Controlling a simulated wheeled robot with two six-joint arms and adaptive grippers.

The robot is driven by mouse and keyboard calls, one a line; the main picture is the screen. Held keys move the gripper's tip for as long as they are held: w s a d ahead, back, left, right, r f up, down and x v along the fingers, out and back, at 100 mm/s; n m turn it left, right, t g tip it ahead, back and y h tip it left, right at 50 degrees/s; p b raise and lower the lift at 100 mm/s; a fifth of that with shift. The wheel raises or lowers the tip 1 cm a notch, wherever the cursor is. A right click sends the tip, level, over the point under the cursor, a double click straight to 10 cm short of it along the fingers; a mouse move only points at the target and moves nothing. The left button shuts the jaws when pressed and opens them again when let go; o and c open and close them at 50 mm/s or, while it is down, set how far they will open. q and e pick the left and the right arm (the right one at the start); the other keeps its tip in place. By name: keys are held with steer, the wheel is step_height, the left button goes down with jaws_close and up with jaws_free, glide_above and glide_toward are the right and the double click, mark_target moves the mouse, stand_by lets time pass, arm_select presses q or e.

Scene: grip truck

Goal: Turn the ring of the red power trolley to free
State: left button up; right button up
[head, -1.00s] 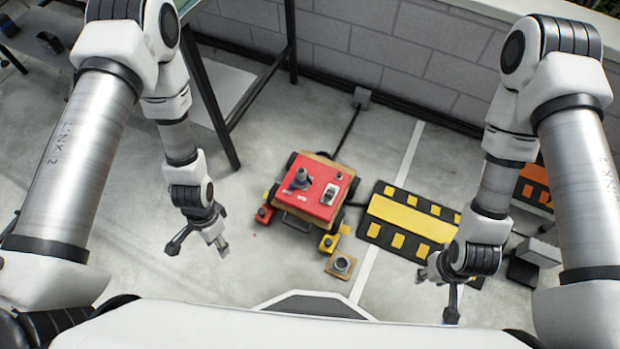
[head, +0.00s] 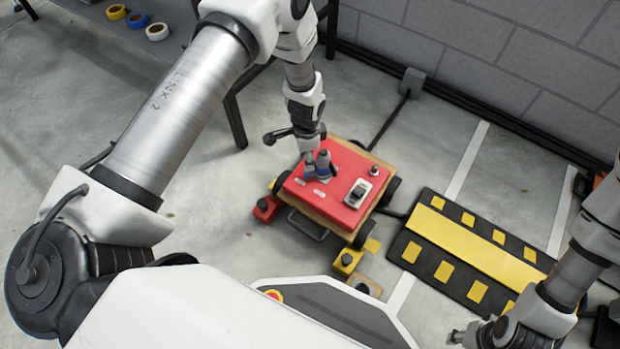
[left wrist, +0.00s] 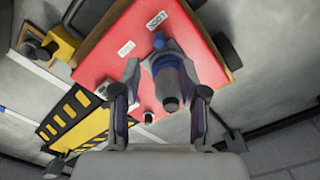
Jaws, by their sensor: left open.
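The red power trolley (head: 335,200) stands on the floor at the centre of the head view. On its red top, a grey-blue upright post with a ring (head: 321,168) sits towards the back left; it also shows in the left wrist view (left wrist: 168,75). Small white labels lie on the top near it, their lettering hard to read. My left gripper (head: 297,150) is open above the trolley; in the left wrist view its fingers (left wrist: 160,78) lie either side of the post. Contact cannot be told. My right gripper (head: 468,335) is at the lower right, partly hidden.
A white and black switch (head: 358,193) and a small knob (head: 374,171) stand on the trolley's top. A black and yellow ramp (head: 470,260) lies to its right. A cable runs from the trolley to a grey wall box (head: 412,81). A table leg (head: 236,120) stands at the left.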

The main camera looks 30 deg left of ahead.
mark_target(307, 173)
arm_select(q)
step_height(307, 173, down, 7)
steer(key=b, duration=0.3)
steer(key=shift+f+b, duration=0.2)
steer(key=shift+b, duration=0.1)
steer(key=shift+r, duration=0.1)
jaws_close()
